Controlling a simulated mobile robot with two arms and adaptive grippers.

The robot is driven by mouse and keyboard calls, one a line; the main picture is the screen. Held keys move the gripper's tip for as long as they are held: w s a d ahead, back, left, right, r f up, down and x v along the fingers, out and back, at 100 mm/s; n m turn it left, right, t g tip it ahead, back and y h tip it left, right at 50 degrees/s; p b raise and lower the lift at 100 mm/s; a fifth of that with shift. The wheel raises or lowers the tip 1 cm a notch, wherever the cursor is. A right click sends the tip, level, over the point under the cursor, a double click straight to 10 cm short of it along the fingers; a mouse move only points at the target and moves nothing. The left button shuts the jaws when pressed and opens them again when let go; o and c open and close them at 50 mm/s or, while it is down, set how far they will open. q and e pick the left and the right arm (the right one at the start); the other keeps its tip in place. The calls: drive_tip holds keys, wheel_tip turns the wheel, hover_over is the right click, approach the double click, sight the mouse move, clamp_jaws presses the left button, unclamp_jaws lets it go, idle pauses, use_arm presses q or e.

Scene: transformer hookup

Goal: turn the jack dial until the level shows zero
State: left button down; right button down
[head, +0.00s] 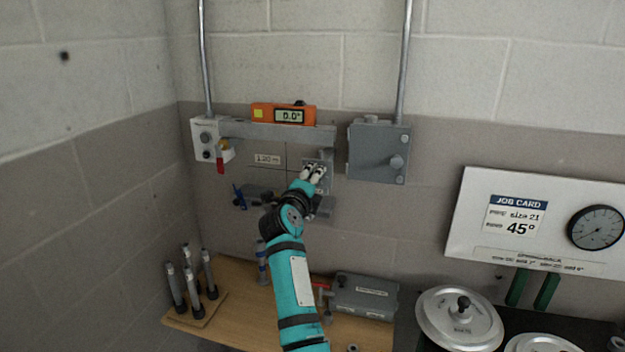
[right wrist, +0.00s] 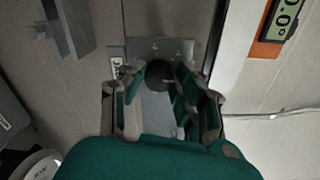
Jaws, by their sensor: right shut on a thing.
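The orange digital level (head: 283,114) sits on top of a grey horizontal beam (head: 270,130) on the wall, and its display reads 0.0°. The level also shows at the upper right of the right wrist view (right wrist: 279,20), with its reading turned sideways. My right gripper (head: 314,168) is below the beam's right end, against a grey plate. In the right wrist view my right gripper (right wrist: 160,85) is shut on the dark round jack dial (right wrist: 159,72), with a finger on either side. The fingers partly hide the dial. My left gripper is not in view.
A grey box (head: 378,150) is on the wall just right of the gripper. A white box with a red lever (head: 221,163) is at the beam's left end. Below are a wooden bench (head: 235,310) with several upright rods, a grey case (head: 360,294) and round lids (head: 458,318).

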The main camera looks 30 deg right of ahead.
drive_tip(key=shift+f, duration=0.25)
drive_tip(key=c, duration=1.1)
unclamp_jaws()
drive_tip(key=shift+o, duration=0.8)
drive_tip(key=shift+r, duration=0.1)
drive_tip(key=shift+r, duration=0.15)
